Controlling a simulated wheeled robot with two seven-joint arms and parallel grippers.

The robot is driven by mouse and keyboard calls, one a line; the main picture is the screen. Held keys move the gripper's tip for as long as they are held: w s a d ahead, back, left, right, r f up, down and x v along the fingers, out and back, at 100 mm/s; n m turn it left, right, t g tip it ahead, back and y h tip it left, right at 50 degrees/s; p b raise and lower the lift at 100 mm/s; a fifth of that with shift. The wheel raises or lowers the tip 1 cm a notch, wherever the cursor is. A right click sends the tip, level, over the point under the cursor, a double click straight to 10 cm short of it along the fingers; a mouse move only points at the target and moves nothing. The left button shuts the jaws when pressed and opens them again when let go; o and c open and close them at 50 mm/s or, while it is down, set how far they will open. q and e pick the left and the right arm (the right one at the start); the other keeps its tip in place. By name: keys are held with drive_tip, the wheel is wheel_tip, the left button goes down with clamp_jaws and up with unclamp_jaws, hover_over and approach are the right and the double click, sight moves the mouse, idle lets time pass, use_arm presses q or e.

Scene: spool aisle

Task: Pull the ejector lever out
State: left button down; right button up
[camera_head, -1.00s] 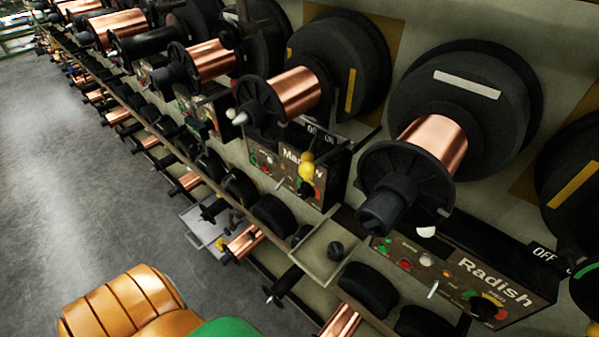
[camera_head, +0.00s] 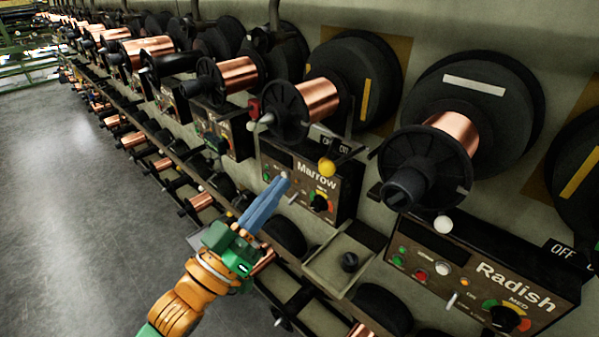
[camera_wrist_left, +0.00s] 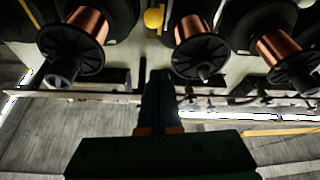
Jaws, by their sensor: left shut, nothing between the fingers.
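No label marks the ejector lever; which part it is I cannot tell. A yellow ball knob (camera_head: 327,167) stands out at the top of the Marrow panel (camera_head: 300,180); it also shows in the left wrist view (camera_wrist_left: 153,18). A white ball knob (camera_head: 443,224) sits above the Radish panel. Another pale knob (camera_head: 267,119) is by the spool above Marrow. My left gripper (camera_head: 283,181) is shut and empty, its blue fingers pointing up in front of the Marrow panel, left of and below the yellow knob. In the left wrist view the shut fingers (camera_wrist_left: 160,75) show dark. My right gripper is not in view.
Copper spools (camera_head: 318,98) on black flanges line the wall above the panels. Lower racks hold more spools. The grey floor (camera_head: 90,210) at left is clear.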

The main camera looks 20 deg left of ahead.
use_arm(q)
drive_tip(key=r+p+x, duration=0.1)
drive_tip(key=p+x, duration=0.1)
drive_tip(key=x, duration=0.8)
drive_tip(key=f, duration=0.2)
drive_tip(key=d+f, duration=0.1)
drive_tip(key=f, duration=0.1)
drive_tip(key=shift+d+f+b, duration=0.1)
drive_tip(key=shift+f+b, duration=0.1)
drive_tip(key=shift+b, duration=0.1)
